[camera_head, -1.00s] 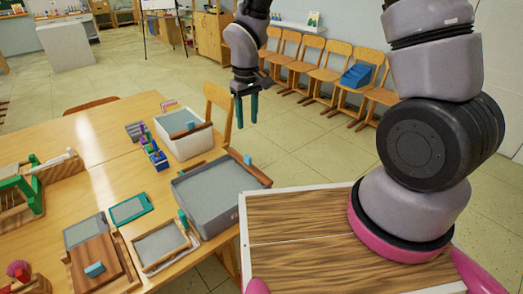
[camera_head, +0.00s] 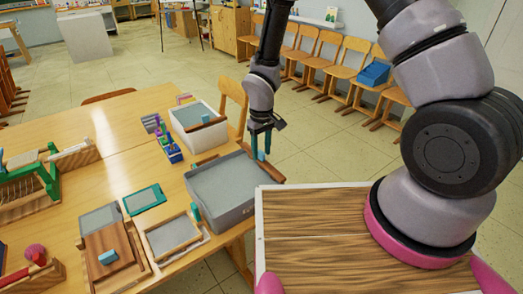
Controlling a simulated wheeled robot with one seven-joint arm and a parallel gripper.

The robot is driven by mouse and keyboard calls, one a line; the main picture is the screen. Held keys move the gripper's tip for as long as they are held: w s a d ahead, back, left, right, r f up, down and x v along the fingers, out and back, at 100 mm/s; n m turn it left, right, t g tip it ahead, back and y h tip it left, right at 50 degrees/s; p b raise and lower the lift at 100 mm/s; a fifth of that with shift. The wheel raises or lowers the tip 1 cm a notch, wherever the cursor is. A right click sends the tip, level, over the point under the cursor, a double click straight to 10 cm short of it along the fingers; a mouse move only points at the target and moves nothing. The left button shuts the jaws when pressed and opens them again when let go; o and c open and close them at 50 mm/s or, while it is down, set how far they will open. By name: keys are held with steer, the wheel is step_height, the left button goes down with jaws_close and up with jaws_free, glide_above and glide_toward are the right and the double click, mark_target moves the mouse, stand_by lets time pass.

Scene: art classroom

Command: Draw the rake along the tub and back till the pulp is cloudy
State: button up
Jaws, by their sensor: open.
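The large grey tub (camera_head: 240,216), full of flat grey pulp, stands at the right edge of the wooden table. A brown rake (camera_head: 268,171) with an upright blue grip (camera_head: 261,156) lies across the tub's far right corner. My gripper (camera_head: 260,151) points down just above this rake, fingers apart, with the blue grip showing between or just behind the fingertips. I cannot tell if the fingers touch it. The rake's lower part is hidden.
Behind stands a white tub (camera_head: 202,141) with its own brown rake (camera_head: 206,124). Left of the grey tub are a framed screen (camera_head: 171,235), a green-framed screen (camera_head: 145,199) and a wooden board with a blue block (camera_head: 108,257). A chair (camera_head: 233,103) stands behind the tubs.

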jaws_close()
stand_by(1.5)
